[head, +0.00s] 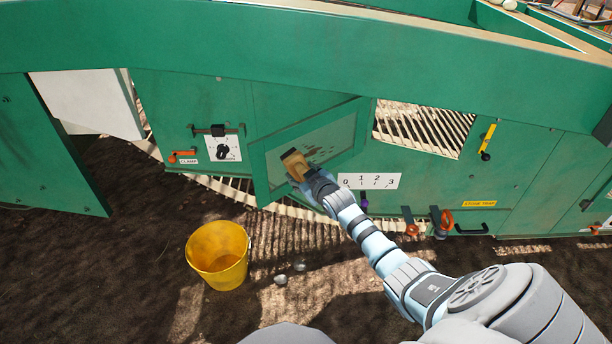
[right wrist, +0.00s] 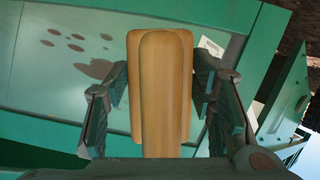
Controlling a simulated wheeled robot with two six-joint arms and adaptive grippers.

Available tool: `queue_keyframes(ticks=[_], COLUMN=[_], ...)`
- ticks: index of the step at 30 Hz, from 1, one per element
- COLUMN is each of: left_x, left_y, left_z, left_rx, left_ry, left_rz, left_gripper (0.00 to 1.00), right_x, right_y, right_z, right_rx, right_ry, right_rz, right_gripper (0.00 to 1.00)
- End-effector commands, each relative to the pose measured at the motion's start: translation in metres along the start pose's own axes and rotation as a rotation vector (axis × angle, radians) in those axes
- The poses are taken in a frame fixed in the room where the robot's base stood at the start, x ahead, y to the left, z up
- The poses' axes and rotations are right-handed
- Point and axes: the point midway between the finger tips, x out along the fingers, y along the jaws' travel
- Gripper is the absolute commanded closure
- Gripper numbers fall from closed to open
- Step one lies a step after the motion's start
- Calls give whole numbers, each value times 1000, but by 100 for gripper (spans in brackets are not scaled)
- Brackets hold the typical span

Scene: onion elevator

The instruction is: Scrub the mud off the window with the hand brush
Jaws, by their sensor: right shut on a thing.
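The window (head: 335,137) is a pane in a green frame on the machine's side, and it stands at an angle to the panel. Brown mud spots (head: 312,152) show on it; in the right wrist view several mud spots (right wrist: 77,47) and a larger brown patch (right wrist: 96,69) lie left of the brush. My right gripper (head: 298,172) is shut on the wooden hand brush (head: 294,161), which also fills the middle of the right wrist view (right wrist: 160,85). The brush is at the lower left part of the pane; its bristles are hidden, so contact is unclear. My left gripper is out of view.
A yellow bucket (head: 218,255) stands on the soil, with small stones (head: 281,279) beside it. Right of the window are a 0-1-2-3 scale plate (head: 369,181), orange-handled latches (head: 446,220) and a slatted opening (head: 424,129).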

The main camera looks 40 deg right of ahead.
Motion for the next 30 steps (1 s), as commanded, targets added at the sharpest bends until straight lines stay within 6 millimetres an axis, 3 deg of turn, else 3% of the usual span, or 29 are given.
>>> queue_keyframes(ticks=[23, 30], left_x=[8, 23], left_y=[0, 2], left_z=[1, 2], left_rx=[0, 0], left_ry=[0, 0], left_rz=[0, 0], left_gripper=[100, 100], right_x=[8, 14], right_y=[0, 22], right_z=[-4, 6], right_rx=[0, -2], right_ry=[2, 2], right_rz=[0, 3], right_gripper=[76, 76])
